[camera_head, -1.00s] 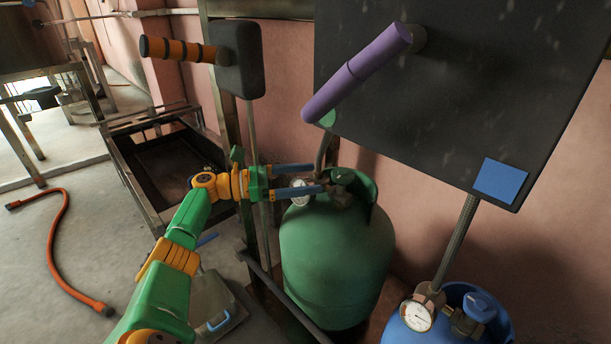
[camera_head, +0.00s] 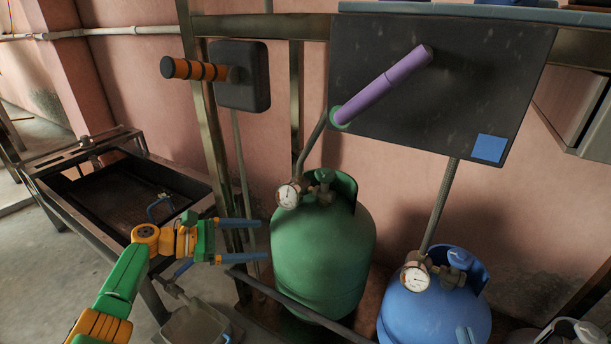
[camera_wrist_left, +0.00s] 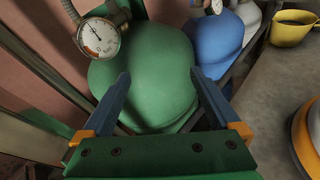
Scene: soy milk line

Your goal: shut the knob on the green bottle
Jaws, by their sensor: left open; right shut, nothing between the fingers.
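The green bottle (camera_head: 322,255) stands upright against the wall. Its valve knob (camera_head: 325,177) sits at the top inside the collar, to the right of a round gauge (camera_head: 288,196). My left gripper (camera_head: 262,241) is open and empty at the left of the bottle, lower than the knob, its fingers pointing right. In the left wrist view the green bottle (camera_wrist_left: 150,65) fills the space beyond the open fingers, with its gauge (camera_wrist_left: 99,37) at upper left; the knob is not visible there.
A blue bottle (camera_head: 435,308) with its own gauge stands right of the green one. A dark panel (camera_head: 500,85) with a purple handle (camera_head: 385,85) hangs above. A dark rail (camera_head: 295,308) runs low before the green bottle. A smaller box with an orange-black handle (camera_head: 195,69) is upper left.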

